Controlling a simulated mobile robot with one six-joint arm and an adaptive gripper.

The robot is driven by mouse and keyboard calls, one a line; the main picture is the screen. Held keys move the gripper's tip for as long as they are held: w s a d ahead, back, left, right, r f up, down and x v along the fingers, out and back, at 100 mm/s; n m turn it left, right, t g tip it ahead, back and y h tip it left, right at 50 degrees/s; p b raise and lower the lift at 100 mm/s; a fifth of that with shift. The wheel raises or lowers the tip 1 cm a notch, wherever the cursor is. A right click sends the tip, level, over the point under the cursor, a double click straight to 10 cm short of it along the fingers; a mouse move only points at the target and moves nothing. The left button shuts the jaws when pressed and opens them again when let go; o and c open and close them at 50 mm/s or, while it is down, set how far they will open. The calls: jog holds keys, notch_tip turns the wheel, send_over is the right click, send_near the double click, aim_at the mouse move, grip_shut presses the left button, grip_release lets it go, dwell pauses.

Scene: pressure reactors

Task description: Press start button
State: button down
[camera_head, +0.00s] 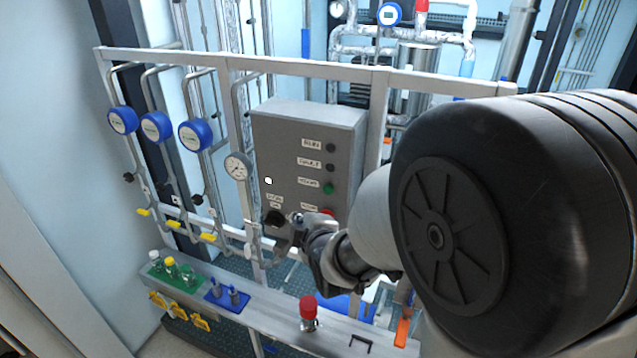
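A grey control box (299,124) hangs on the white frame in the middle of the head view. Its right side carries a column of labelled buttons: two dark ones, a green button (328,189), and a red one below it. A small white spot or button (268,181) is on the left of the box, above a black knob (275,217). The labels are too small to read surely. My gripper (284,236) is at the box's lower edge, close to the knob and below the green button. Contact cannot be told. Its fingers are small and dark, so their opening is unclear.
Blue-rimmed gauges (157,127) and a white dial gauge (238,166) stand left of the box. Yellow-handled valves (175,224) sit below. A shelf (262,311) holds bottles and a red-capped item (308,311). My arm covers the right side.

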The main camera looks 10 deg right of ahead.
aim_at(328, 189)
jog(key=w+d+p, duration=0.2)
jog(key=w+d, duration=0.3)
jog(key=w, duration=0.2)
jog(key=shift+d, duration=0.15)
dwell(1.5)
jog(key=shift+w+d+b, duration=0.25)
jog(key=shift+w+b, duration=0.1)
jog(key=shift+b, duration=0.05)
jog(key=shift+w+d, duration=0.25)
jog(key=shift+w, duration=0.1)
dwell(0.6)
jog(key=shift+s+a+b, duration=0.1)
jog(key=shift+b, duration=0.2)
jog(key=shift+s+a+b, duration=0.4)
jog(key=shift+s+b, duration=0.2)
